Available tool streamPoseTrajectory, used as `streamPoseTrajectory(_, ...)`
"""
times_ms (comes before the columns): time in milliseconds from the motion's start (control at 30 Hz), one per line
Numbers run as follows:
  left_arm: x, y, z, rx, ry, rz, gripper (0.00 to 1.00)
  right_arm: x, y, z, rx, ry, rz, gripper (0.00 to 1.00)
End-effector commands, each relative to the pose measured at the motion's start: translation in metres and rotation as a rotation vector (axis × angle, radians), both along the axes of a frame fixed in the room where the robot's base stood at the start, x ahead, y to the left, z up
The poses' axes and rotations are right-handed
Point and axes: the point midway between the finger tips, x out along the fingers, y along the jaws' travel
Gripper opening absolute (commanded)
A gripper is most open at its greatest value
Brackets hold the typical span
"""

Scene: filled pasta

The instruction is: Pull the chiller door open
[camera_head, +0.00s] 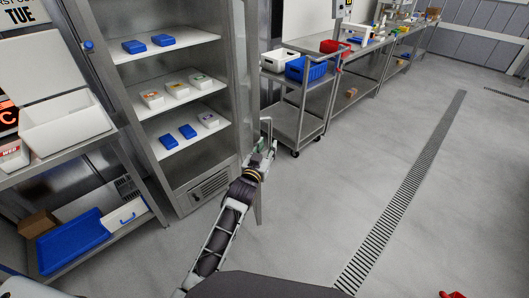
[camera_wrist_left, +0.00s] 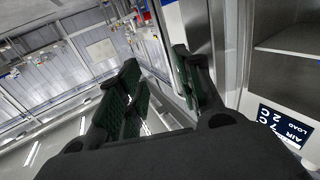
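The chiller (camera_head: 187,195) is a tall steel cabinet at the left of the head view, with its front open and its shelves showing. Its door (camera_head: 247,70) stands swung out at the right side, seen nearly edge-on. A bar handle (camera_head: 267,128) shows on the door's outer side. My left gripper (camera_head: 262,150) is beside the lower part of this handle. In the left wrist view its dark, green-padded fingers (camera_wrist_left: 160,85) stand apart with a gap between them. The door's steel edge (camera_wrist_left: 219,45) is right of the fingers. My right gripper is not in view.
White boxes (camera_head: 177,89) and blue packs (camera_head: 148,45) lie on the chiller shelves. A steel cart (camera_head: 300,122) with a white bin and a blue crate (camera_head: 306,68) stands right of the door. A bench stands left.

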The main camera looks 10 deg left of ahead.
Motion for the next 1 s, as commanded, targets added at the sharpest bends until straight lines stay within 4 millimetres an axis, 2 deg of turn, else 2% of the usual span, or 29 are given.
streamPoseTrajectory(300,-0.02,0.003,0.0,-0.001,0.0,0.0,0.35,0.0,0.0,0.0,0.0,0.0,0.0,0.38)
streamPoseTrajectory(700,-0.022,0.003,0.0,-0.001,0.0,0.0,0.35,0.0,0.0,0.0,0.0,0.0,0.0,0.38)
streamPoseTrajectory(867,-0.022,0.004,-0.002,-0.004,0.004,0.0,0.16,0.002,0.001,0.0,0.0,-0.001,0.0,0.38)
streamPoseTrajectory(1000,-0.023,0.009,-0.01,-0.023,0.024,0.002,0.0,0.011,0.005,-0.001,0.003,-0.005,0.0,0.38)
